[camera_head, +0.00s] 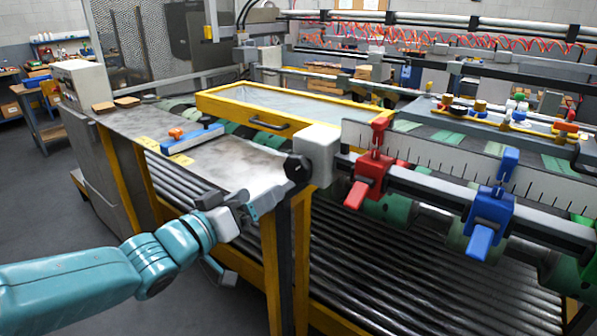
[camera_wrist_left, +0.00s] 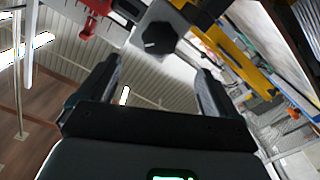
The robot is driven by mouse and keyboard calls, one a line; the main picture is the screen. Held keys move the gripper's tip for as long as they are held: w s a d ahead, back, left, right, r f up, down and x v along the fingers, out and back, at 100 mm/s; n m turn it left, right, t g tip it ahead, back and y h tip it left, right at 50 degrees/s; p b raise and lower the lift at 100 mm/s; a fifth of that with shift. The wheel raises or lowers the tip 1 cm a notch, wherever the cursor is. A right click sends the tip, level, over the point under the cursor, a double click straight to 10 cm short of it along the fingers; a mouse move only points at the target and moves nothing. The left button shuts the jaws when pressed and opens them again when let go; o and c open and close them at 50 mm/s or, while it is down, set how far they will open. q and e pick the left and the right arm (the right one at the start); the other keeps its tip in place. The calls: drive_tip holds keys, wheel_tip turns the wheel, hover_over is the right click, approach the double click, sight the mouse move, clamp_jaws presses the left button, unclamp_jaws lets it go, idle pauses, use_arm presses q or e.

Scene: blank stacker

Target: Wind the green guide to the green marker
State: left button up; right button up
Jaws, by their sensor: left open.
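A black knob (camera_head: 297,168) sits on the grey end block (camera_head: 319,152) of the guide rail. It also shows in the left wrist view (camera_wrist_left: 157,38), ahead of and between my fingers. My left gripper (camera_head: 268,200) is open and empty, just left of and below the knob, apart from it. A small green part (camera_head: 584,222), probably the green guide, shows at the right edge, mostly cut off. The red guide (camera_head: 370,170) and blue guide (camera_head: 490,212) sit on the rail left of it. I cannot make out the green marker. My right gripper is out of view.
A white ruled scale (camera_head: 440,145) runs behind the guides. A yellow-framed clear cover (camera_head: 290,105) lies behind the metal table (camera_head: 222,162). A blue tool with an orange knob (camera_head: 190,138) rests on the table. A yellow post (camera_head: 302,255) stands below the end block.

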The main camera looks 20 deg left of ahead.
sight(293, 171)
use_arm(q)
drive_tip(key=p+x, duration=0.2)
drive_tip(key=x, duration=1)
drive_tip(key=shift+w+d, duration=0.1)
drive_tip(key=shift+w, duration=0.3)
drive_tip(key=shift+w+d, duration=0.15)
drive_tip(key=shift+w, duration=0.1)
drive_tip(key=c, duration=1)
